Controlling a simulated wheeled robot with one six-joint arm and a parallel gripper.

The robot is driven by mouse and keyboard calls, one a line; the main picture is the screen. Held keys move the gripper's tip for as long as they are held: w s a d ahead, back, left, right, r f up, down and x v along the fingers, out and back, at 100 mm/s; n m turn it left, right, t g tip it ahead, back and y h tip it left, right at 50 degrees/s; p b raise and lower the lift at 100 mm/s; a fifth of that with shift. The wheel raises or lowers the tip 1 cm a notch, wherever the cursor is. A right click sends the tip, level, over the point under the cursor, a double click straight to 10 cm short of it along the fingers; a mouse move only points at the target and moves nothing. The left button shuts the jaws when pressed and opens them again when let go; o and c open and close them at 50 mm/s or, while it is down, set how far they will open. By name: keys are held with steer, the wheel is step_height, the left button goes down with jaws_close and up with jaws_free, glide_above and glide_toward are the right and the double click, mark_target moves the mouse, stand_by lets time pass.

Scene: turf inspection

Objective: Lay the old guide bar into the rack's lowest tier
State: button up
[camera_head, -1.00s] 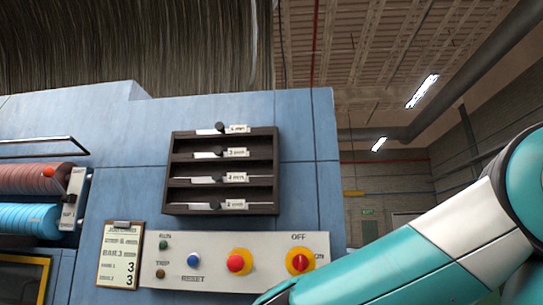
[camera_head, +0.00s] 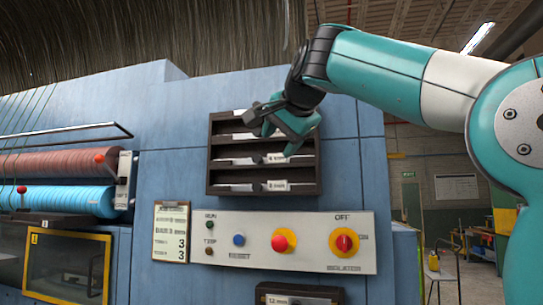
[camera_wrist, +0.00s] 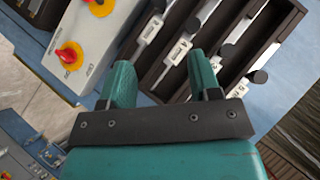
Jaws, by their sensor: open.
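The dark rack (camera_head: 235,192) is fixed on the blue machine face. Its tiers hold bars with white tags, and a tagged bar (camera_head: 278,185) lies in the lowest tier. My gripper (camera_head: 280,143) is in front of the rack's upper right part and hides some of it. In the wrist view my gripper (camera_wrist: 163,75) has its two fingers apart with nothing between them. The rack (camera_wrist: 285,35) shows beyond them, tilted, with several dark-knobbed bars. I cannot tell which bar is the old guide bar.
Below the rack is a control panel (camera_head: 300,262) with a red-and-yellow button and rotary switch. A job card (camera_head: 171,232) hangs to its left. A dark holder (camera_head: 272,290) with a tagged piece shows at the bottom edge. Red and blue rollers (camera_head: 60,200) are at left.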

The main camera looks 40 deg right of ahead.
mark_target(258, 186)
steer(key=p+x, duration=0.4)
steer(key=x, duration=1.3)
steer(key=shift+a, duration=0.15)
jaws_close()
steer(key=shift+r+p, duration=0.95)
steer(key=shift+r, duration=0.25)
steer(key=s+a+b, duration=0.3)
steer(key=s+a, duration=0.2)
steer(key=a, duration=0.2)
steer(key=shift+s+f, duration=0.3)
stand_by(0.7)
stand_by(0.5)
